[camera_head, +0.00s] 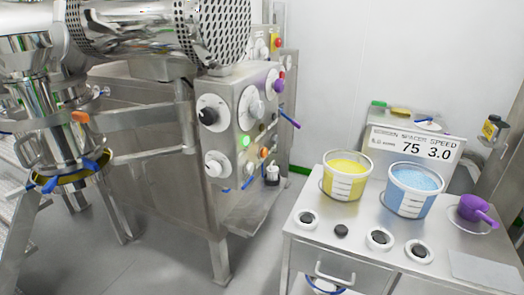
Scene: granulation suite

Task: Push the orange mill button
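A small orange button (264,152) sits on the front face of the steel control cabinet (228,105), just right of and below a lit green button (244,141). Another orange part (80,116) is on the steel machine body at the left. Nothing touches the orange button in this view. Neither of my grippers shows in the head view.
A steel table at the right (310,248) holds a yellow-filled tub (345,190), a blue-filled tub (412,205), a purple scoop (472,208), several small round parts and a sign (400,143). Blue handles stick out from the cabinet.

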